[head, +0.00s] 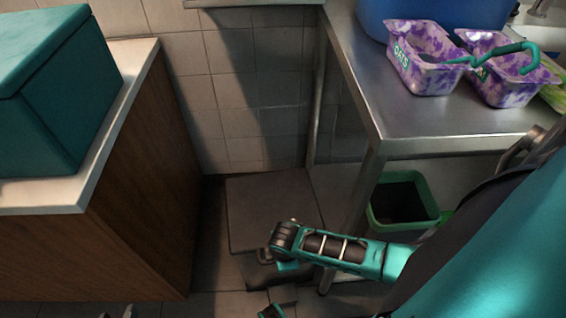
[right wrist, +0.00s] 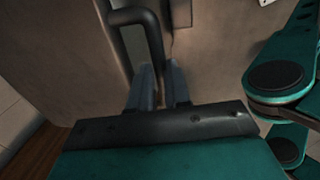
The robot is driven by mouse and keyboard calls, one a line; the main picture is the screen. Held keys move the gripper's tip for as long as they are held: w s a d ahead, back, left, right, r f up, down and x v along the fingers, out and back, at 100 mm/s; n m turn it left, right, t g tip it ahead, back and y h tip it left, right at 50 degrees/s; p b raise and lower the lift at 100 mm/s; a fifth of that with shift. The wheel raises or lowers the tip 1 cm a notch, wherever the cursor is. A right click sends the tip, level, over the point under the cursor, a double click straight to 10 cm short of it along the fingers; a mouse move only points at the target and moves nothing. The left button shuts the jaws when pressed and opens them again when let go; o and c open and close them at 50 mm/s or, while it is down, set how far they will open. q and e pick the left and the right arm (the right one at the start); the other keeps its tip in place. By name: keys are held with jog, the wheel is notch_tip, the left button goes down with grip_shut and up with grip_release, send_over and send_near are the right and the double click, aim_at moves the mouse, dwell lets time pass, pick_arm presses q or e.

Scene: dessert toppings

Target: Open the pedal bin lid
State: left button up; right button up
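The pedal bin (head: 268,208) appears as a dark, flat square on the floor between the cabinet and the metal table in the head view. Its lid looks closed. A dark pedal-like part (head: 262,270) sticks out at its near side, partly covered by my right arm. In the right wrist view my right gripper (right wrist: 164,80) has its two grey fingers close together, right by a bent dark bar (right wrist: 150,35) in front of a brownish-grey surface. I cannot tell whether they grip the bar. My left gripper (head: 116,314) barely shows at the bottom edge, its two tips apart.
A wooden cabinet (head: 145,190) with a teal box (head: 55,95) stands left. A metal table (head: 400,115) at right bears two purple tubs (head: 425,75) and a blue container (head: 430,12). An open green bin (head: 425,185) stands under it. The tiled wall closes the back.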

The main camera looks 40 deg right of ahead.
pick_arm(q)
jog(key=shift+d, duration=0.1)
pick_arm(e)
grip_shut()
pick_arm(q)
jog(key=shift+r, duration=0.1)
